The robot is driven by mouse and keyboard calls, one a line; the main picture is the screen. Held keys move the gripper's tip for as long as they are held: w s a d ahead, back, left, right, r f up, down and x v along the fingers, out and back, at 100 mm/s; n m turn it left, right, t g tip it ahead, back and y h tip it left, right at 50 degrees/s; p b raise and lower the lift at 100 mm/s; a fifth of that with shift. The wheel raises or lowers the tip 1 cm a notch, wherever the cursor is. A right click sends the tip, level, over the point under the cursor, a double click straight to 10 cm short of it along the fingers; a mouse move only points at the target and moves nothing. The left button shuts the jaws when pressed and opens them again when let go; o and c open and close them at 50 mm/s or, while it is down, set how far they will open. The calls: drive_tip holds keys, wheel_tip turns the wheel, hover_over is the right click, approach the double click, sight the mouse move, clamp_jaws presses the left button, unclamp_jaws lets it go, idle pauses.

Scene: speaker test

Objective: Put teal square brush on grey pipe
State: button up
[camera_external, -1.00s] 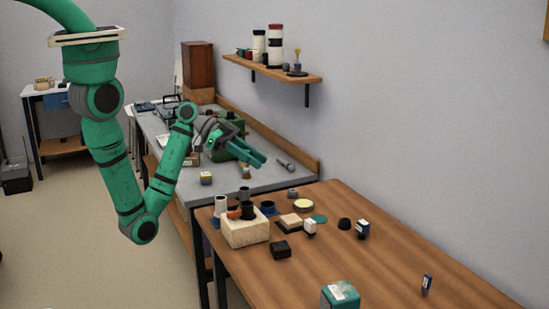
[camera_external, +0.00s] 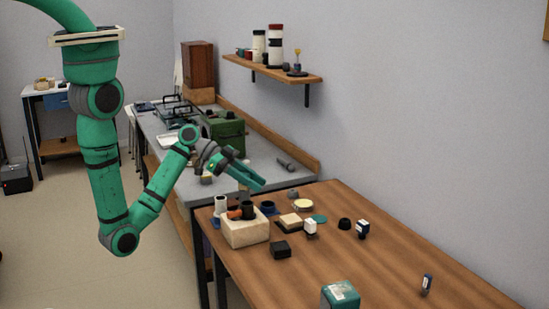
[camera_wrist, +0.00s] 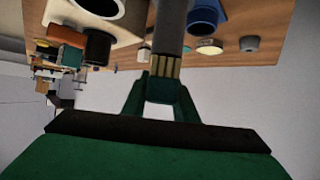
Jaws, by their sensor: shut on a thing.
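A grey upright cylinder, apparently the grey pipe (camera_wrist: 170,28), lines up with the bristles in the wrist view. I cannot tell whether they touch. The pipe (camera_external: 245,195) shows just below my fingers in the external view, behind the cream block.
A white cylinder (camera_external: 221,204) and a blue cup (camera_external: 268,207) stand close by. A cream disc (camera_external: 303,204) and a teal disc (camera_external: 319,218) lie to the right. The table's right part is mostly clear.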

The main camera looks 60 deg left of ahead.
drive_tip(key=shift+f, duration=0.1)
drive_tip(key=o, duration=1.1)
drive_tip(key=shift+c, duration=0.2)
drive_tip(key=v, duration=1.2)
drive_tip(key=shift+w, duration=0.1)
